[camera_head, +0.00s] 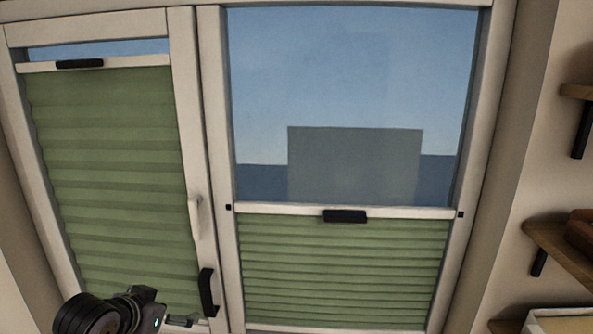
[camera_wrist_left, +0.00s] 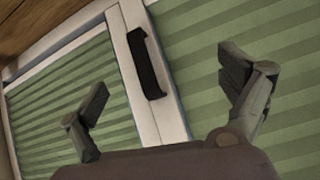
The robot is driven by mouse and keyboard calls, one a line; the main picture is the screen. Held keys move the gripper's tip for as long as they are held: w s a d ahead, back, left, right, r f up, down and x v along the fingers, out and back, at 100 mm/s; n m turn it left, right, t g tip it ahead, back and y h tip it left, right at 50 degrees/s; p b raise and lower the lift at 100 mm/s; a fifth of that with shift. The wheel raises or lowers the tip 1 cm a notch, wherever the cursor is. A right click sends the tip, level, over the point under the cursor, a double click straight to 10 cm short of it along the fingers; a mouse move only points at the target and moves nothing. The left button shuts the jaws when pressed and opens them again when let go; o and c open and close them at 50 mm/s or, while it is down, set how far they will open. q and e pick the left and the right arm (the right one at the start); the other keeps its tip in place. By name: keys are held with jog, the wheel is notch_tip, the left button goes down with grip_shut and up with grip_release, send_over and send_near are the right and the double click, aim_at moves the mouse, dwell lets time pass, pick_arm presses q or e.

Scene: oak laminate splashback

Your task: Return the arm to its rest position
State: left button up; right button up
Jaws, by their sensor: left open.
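My left gripper (camera_wrist_left: 167,80) is open and empty in the left wrist view, its two dark fingers spread wide. A black handle (camera_wrist_left: 148,62) on the white window frame shows between and beyond the fingers; I see no contact. In the head view my left arm comes in at the bottom left corner, just left of the same black handle (camera_head: 207,292). Only a small part of that gripper shows there, low at the picture's edge. My right arm and gripper are not in view.
The left window's green pleated blind (camera_head: 110,180) covers most of its pane. The right window's green blind (camera_head: 340,270) covers the lower part, with a black grip (camera_head: 345,216) on its top rail. Wooden shelves (camera_head: 570,252) stick out at the right.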

pick_arm(q)
jog(key=s+d+f+g, duration=0.2)
jog(key=s+f, duration=0.5)
jog(key=s+d+f+g, duration=0.1)
jog(key=s+d+f, duration=0.2)
jog(key=s+f, duration=0.4)
jog(key=s+d+f+n+g+y, duration=0.15)
jog(key=s+f, duration=0.25)
jog(key=s, duration=0.5)
jog(key=s+a+f+g, duration=0.1)
jog(key=s+f+g, duration=0.15)
jog(key=s, duration=0.55)
notch_tip(320, 180, down, 32)
jog(key=s+b, duration=0.1)
jog(key=b, duration=0.7)
jog(key=s+a+f+g+b, duration=0.1)
jog(key=s+f+b, duration=0.2)
jog(key=s+f, duration=0.5)
jog(key=s+a+f+g+b, duration=0.1)
jog(key=s+f+b, duration=0.2)
jog(key=s+f, duration=0.6)
notch_tip(320, 180, down, 8)
jog(key=shift+s+a+r, duration=0.2)
jog(key=shift+r, duration=0.05)
